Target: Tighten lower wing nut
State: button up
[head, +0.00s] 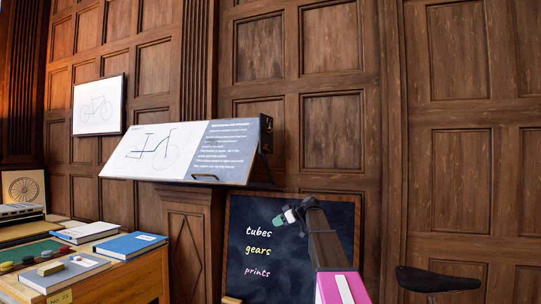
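A tilted drafting board (150,152) with a bicycle drawing and a grey text panel rests on a wooden pedestal. A dark bracket (266,136) shows at its right edge. I cannot make out a wing nut there; it is too small or hidden. My arm reaches up from the bottom right. Its small white and teal end, my gripper (283,217), is in front of the chalkboard, below and right of the board and apart from it in the picture. The fingers are too small to tell open from shut.
The chalkboard (265,267) reads tubes, gears, prints. A wooden desk (125,283) at left holds a blue book (130,245) and other books. A framed bicycle picture (98,106) hangs on the panelled wall. A dark saddle (436,280) is at lower right.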

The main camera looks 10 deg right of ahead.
jog(key=w+d+r+n+t+y, duration=0.1)
jog(key=w+d+r+n, duration=0.15)
jog(key=r, duration=0.75)
jog(key=w+d+r+n+y, duration=0.2)
jog(key=w+r, duration=0.1)
jog(key=r, duration=0.6)
jog(key=n+t+y, duration=0.1)
jog(key=n+y, duration=0.1)
jog(key=n, duration=0.2)
send_near(266, 148)
jog(key=x, duration=0.7)
jog(key=shift+w+a, duration=0.25)
jog(key=shift+w, duration=0.1)
jog(key=shift+c, duration=0.3)
grip_shut()
